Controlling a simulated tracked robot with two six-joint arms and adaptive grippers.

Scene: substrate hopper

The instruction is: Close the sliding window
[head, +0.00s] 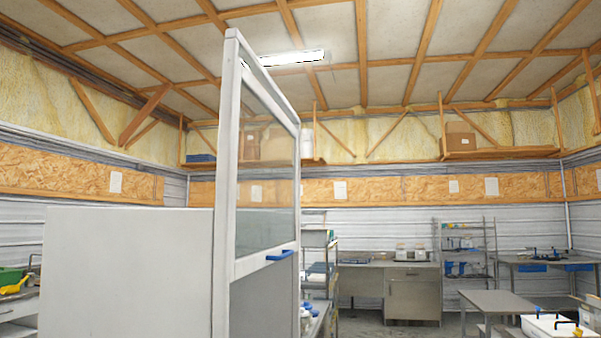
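The sliding window (264,175) is a clear pane in a white sash, set in a tall white frame (222,190) and seen at a steep angle near the middle of the head view. A blue handle (280,255) sits on the bottom rail of the sash. The sash is in the upper part of the frame. Below its rail a plain grey area (265,305) shows, and I cannot tell how deep it lies. Neither of my grippers shows in the head view.
A large grey-white panel (125,275) stands left of the frame. Behind are a shelf rack (318,262), a bench with a cabinet (413,290) and a metal rack (465,255). Tables (497,303) stand at the right. A green box (10,276) is at the far left.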

